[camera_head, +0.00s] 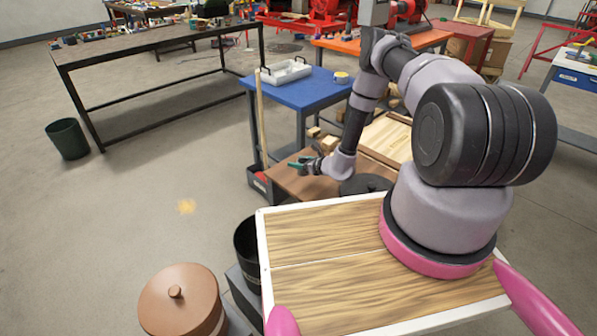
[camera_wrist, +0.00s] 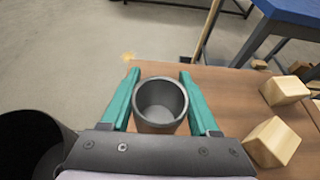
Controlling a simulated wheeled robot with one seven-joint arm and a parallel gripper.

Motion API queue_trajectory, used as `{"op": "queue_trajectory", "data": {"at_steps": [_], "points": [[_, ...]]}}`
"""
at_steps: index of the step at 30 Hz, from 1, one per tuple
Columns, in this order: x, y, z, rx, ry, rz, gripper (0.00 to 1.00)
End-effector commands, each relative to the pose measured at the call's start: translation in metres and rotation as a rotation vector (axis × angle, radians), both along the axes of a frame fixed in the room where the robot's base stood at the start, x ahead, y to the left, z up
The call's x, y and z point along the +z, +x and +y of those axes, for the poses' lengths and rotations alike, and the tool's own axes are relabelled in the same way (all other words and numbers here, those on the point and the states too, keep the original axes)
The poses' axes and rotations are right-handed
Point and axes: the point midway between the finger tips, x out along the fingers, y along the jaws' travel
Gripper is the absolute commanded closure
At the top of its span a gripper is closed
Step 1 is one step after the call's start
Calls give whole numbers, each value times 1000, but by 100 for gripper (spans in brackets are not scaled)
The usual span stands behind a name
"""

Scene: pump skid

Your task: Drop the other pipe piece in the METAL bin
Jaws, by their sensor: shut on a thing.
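A short grey hollow pipe piece (camera_wrist: 160,112) is upright between the teal fingers of my gripper (camera_wrist: 159,80) in the wrist view. My gripper is shut on it, and I look down into its open end. In the head view my gripper (camera_head: 298,165) is over the far left part of the low brown table (camera_head: 290,182); the pipe piece cannot be made out there. No METAL label is readable in either view.
Wooden blocks (camera_wrist: 272,142) lie on the brown table, right of my gripper. A dark round container (camera_wrist: 30,145) is at lower left of the wrist view. A lidded brown pot (camera_head: 180,300) and a dark green bin (camera_head: 67,138) stand on the floor. The left floor is mostly clear.

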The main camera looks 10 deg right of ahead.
Motion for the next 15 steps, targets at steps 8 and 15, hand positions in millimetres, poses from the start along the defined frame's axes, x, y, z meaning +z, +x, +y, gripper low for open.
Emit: {"op": "queue_trajectory", "data": {"at_steps": [8, 15], "points": [[35, 0, 0, 1, 0, 0, 100], [38, 0, 0, 0, 0, 0, 100]]}}
